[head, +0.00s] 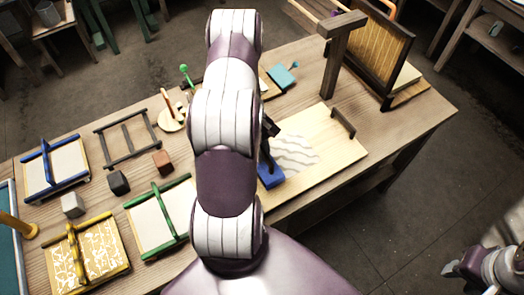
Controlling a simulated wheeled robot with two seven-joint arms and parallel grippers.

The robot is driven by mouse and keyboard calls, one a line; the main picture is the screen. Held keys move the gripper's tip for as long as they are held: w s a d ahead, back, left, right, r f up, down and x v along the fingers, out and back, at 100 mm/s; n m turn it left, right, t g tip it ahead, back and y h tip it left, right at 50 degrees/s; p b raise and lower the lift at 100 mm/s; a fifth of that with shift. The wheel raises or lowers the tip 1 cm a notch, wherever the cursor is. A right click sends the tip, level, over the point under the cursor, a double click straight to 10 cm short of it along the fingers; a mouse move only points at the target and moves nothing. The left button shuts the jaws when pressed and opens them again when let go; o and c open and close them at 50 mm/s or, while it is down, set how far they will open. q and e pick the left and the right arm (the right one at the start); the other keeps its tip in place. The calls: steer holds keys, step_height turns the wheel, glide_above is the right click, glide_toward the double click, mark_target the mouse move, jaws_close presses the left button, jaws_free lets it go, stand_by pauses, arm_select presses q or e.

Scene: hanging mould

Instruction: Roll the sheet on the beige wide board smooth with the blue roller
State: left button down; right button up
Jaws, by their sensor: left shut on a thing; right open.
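The beige wide board (340,155) lies on the wooden table, with a dark handle (343,122) at its far right edge. On it is a pale sheet (297,155) with grey wavy bands; its left part is hidden by my arm. The blue roller (270,176) is at the sheet's lower left, beside my arm. My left gripper (268,127) is mostly hidden behind my own arm; only a dark part shows above the roller, and it is shut on the roller. My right gripper (458,268) is open and empty at the lower right, off the table.
A dark upright frame with a yellow panel (378,45) and a wooden post (340,55) stand behind the board. Left are blue (45,160), green (185,235) and yellow (75,225) handled frames, small blocks and a dark rack (127,138). Floor is clear at right.

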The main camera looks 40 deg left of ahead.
arm_select(q)
steer(key=shift+f+b, duration=0.35)
steer(key=shift+f, duration=0.25)
